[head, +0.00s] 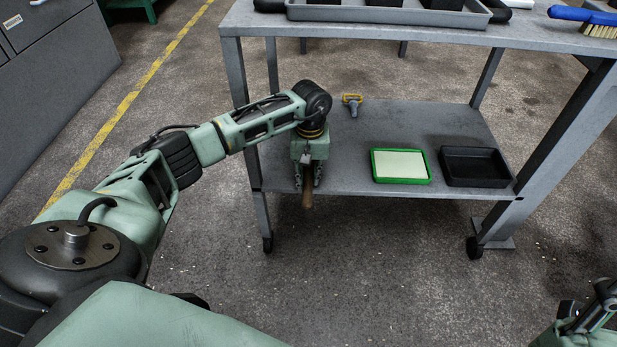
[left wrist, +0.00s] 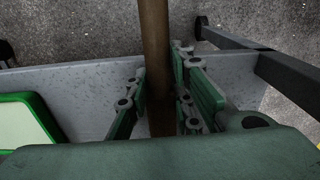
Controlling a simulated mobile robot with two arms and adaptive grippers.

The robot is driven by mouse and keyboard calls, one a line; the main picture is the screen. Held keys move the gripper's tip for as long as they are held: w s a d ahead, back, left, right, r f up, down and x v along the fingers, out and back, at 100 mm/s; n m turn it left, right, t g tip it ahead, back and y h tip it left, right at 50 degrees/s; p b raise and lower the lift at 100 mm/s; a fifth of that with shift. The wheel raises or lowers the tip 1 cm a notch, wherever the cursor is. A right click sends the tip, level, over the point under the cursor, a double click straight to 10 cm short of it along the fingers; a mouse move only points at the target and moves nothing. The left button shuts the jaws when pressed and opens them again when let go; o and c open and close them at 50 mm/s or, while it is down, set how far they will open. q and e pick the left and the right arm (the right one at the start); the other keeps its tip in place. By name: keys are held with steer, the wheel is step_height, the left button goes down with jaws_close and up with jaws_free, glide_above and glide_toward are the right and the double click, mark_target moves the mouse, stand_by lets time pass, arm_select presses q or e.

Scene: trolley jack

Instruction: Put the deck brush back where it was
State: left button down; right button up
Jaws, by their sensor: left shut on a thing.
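My left gripper (head: 307,186) is shut on a brown stick-like handle (head: 308,199), which I take for the deck brush. It is at the front edge of the trolley's lower shelf (head: 345,170), near its left end. In the left wrist view the brown handle (left wrist: 155,45) runs between the green fingers (left wrist: 157,105) and out past the shelf edge over the floor. The brush's head is not visible, and I cannot tell whether the handle touches the shelf. Only part of my right arm shows at the bottom right corner; its gripper is not in view.
A grey tray (head: 390,15) and a blue brush (head: 585,16) are on the trolley top. Grey cabinets (head: 50,70) stand left.

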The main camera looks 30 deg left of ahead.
arm_select(q)
steer(key=c, duration=1.6)
jaws_free()
steer(key=shift+o, duration=0.3)
